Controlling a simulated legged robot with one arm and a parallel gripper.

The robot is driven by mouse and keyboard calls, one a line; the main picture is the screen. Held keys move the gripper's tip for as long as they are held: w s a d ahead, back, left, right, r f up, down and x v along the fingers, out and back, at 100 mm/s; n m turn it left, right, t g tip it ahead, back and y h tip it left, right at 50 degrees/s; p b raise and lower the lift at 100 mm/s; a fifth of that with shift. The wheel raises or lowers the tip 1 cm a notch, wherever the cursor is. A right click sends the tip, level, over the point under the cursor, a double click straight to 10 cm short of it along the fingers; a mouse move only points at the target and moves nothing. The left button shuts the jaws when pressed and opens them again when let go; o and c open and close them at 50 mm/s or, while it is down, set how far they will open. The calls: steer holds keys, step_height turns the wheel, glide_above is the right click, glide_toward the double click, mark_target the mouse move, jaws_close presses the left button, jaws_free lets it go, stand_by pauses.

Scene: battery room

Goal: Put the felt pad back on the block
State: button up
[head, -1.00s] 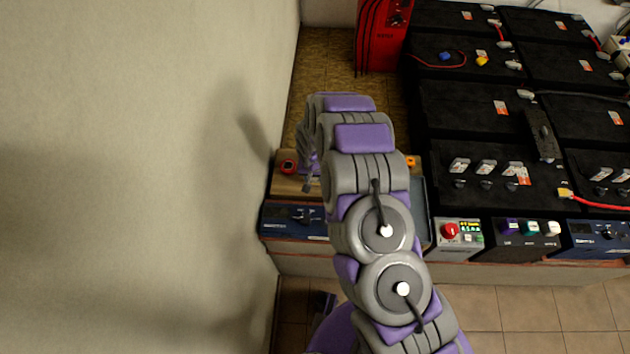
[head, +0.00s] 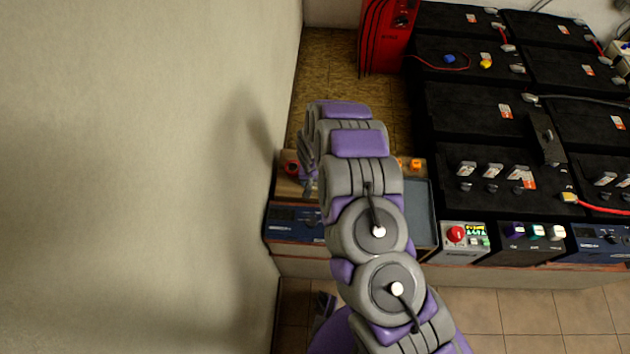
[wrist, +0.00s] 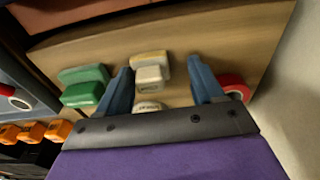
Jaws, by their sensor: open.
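My gripper (wrist: 158,66) is open, with its two blue fingers apart over a wooden surface (wrist: 205,40). Between the fingers lies a pale block-like piece with a yellowish back part (wrist: 150,57) and a cream front part (wrist: 149,76). A smaller white piece (wrist: 148,105) shows closer to the palm, partly hidden by it. Left of the fingers sits a green two-part piece (wrist: 84,92). I cannot tell which of these is the felt pad and which is the block. In the head view my gripper (head: 309,183) is mostly hidden behind my arm.
A red ring (wrist: 233,86) lies beside the right finger; it also shows in the head view (head: 291,168). Several orange pieces (wrist: 35,131) stand at left. A grey-blue tray (head: 421,205) and black batteries (head: 465,110) lie right of my arm. A wall (head: 130,180) bounds the left.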

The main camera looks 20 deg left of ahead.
step_height(320, 180, up, 11)
steer(key=s+d+p, duration=0.1)
steer(key=p, duration=0.1)
step_height(320, 180, up, 12)
glide_above(317, 188)
steer(key=s+d, duration=0.1)
steer(key=d, duration=0.6)
steer(key=s+d+r+m+g, duration=0.1)
steer(key=s+d+r, duration=0.6)
steer(key=d+r, duration=0.5)
steer(key=s+d+r, duration=0.3)
steer(key=s, duration=0.5)
steer(key=s+d+r+m+g, duration=0.1)
steer(key=s+d+r, duration=0.2)
steer(key=s, duration=0.5)
steer(key=s+d+r+g, duration=0.1)
steer(key=s+d+r, duration=0.3)
steer(key=s, duration=0.4)
steer(key=shift+s+d+m, duration=0.15)
steer(key=shift+d+m, duration=0.25)
steer(key=shift+d, duration=0.35)
